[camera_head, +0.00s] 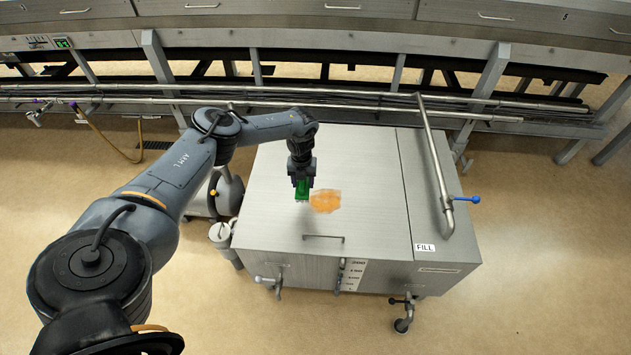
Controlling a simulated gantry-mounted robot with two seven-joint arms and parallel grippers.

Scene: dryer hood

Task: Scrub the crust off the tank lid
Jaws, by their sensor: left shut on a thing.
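The tank lid (368,165) is the large grey metal top of the boxy tank, with a small handle (323,237) near its front edge. An orange-brown crust patch (326,202) lies on the lid near its middle. My left gripper (302,184) points down over the lid, just left of the crust. It is shut on a green scrubber (302,191), whose lower edge is beside the crust's left side. I cannot tell whether the scrubber touches the lid. My right gripper is not in view.
A pipe (434,150) with a blue-handled valve (466,199) rises along the tank's right side, near a FILL label (424,247). Valves stick out at the tank's front. A long metal machine (300,65) with rails runs behind. The floor (545,255) at right is clear.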

